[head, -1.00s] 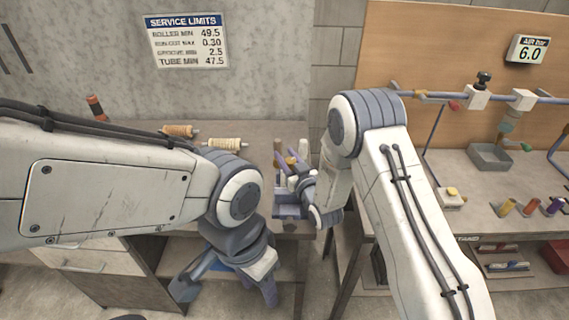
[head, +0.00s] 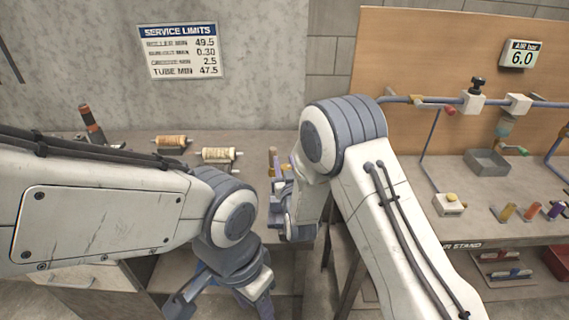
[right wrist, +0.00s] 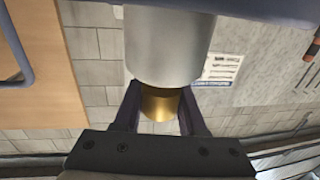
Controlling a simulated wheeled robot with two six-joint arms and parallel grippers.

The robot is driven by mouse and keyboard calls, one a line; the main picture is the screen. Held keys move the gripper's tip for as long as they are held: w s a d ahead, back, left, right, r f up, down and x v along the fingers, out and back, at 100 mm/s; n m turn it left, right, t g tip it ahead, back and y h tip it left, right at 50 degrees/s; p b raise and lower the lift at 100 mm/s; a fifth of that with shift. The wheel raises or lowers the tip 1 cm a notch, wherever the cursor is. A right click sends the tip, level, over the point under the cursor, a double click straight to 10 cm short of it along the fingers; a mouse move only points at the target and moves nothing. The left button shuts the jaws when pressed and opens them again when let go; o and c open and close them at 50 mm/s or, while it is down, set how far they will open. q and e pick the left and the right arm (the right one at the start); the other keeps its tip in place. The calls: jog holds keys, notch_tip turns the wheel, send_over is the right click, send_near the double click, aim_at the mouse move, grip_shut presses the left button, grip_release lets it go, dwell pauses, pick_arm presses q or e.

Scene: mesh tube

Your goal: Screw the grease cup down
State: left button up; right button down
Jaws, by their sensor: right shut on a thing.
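A brass grease cup (right wrist: 160,104) sits between the two fingers of my right gripper (right wrist: 158,112) in the right wrist view. The gripper is shut on it. A thick grey cylinder (right wrist: 168,45) meets the cup there and hides part of it. In the head view my right gripper (head: 283,197) is at the bench's right end, partly hidden by its own arm; the cup cannot be made out there. My left gripper (head: 222,298) hangs low in front of the bench, its fingers apart and empty, away from the cup.
A limits sign (head: 181,52) hangs behind.

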dwell(0.6)
jog(key=shift+c, duration=2.3)
grip_release()
jog(key=shift+s+d+f+b, duration=0.1)
jog(key=shift+s+b, duration=0.2)
jog(key=shift+s, duration=0.25)
jog(key=s+d+b, duration=0.1)
jog(key=s+b, duration=0.2)
jog(key=s, duration=0.6)
jog(key=shift+d, duration=0.3)
jog(key=shift+s, duration=0.1)
